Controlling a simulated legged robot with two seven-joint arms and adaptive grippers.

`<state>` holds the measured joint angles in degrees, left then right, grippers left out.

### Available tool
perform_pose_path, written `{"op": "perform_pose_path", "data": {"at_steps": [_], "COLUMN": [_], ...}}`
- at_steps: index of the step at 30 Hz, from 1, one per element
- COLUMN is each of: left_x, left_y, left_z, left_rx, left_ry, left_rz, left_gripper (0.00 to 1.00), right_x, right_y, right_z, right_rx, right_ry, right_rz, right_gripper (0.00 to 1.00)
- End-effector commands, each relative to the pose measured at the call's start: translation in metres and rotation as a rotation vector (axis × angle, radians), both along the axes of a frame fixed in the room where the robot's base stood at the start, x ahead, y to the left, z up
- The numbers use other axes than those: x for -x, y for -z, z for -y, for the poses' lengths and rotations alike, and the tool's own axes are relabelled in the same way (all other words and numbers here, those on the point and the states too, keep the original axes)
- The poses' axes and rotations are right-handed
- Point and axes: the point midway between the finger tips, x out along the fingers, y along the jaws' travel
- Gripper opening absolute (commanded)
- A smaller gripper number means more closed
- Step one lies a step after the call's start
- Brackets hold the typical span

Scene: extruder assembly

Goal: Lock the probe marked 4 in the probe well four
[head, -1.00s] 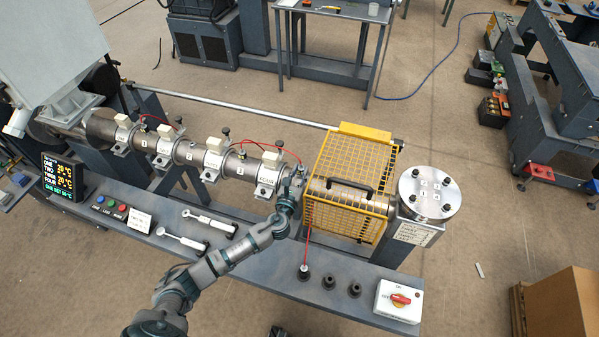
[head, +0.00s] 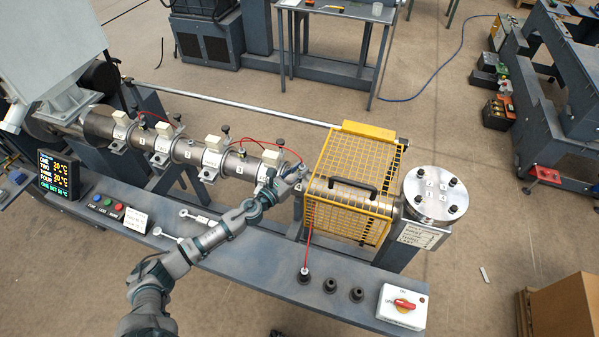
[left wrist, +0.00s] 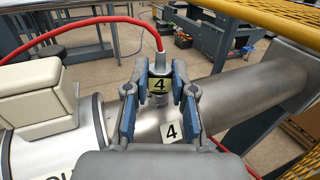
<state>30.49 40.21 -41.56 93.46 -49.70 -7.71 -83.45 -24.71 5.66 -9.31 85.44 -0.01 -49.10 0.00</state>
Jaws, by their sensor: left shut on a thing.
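My left gripper (left wrist: 160,97) is shut on the probe marked 4 (left wrist: 159,84), with one blue-padded finger on each side. In the head view the left gripper (head: 296,174) is at the barrel's right end, beside the yellow guard, and hides the probe. My right gripper is out of view.
The yellow mesh guard (head: 352,130) stands close right of the gripper. A cream heater box (left wrist: 36,88) sits close on the left. A red cable (head: 309,248) runs down to a holder on the bench, beside two dark holders. A red switch (head: 404,304) is at the bench end.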

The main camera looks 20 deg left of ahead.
Motion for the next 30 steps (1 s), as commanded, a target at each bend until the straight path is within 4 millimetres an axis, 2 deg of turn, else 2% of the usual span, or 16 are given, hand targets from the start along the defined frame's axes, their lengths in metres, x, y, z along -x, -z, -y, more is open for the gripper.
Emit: {"op": "perform_pose_path", "data": {"at_steps": [1, 10, 11, 14, 15, 25, 30], "left_x": [-0.001, -0.001, -0.001, -0.001, -0.001, 0.003, 0.026], "left_y": [0.005, 0.006, 0.006, 0.003, 0.002, 0.001, 0.003], "left_z": [-0.002, -0.003, -0.002, -0.002, -0.002, -0.004, -0.017], "left_rx": [-0.002, -0.003, -0.002, -0.001, -0.002, -0.001, -0.003], "left_ry": [0.01, 0.084, 0.089, 0.087, 0.087, 0.086, 0.086], "left_rz": [-0.004, -0.005, -0.006, -0.005, -0.004, -0.002, -0.003], "left_gripper": [0.0, 0.0, 0.27, 0.52, 0.54, 0.54, 0.54], "right_x": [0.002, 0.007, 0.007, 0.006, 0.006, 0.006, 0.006], "right_y": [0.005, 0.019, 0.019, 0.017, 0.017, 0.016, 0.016], "right_z": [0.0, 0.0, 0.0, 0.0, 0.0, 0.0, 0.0], "right_rx": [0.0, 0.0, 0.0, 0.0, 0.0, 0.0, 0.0], "right_ry": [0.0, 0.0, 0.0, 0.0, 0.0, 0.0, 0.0], "right_rz": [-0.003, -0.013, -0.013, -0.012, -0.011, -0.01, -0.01], "right_gripper": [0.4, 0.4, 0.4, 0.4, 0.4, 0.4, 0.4]}}
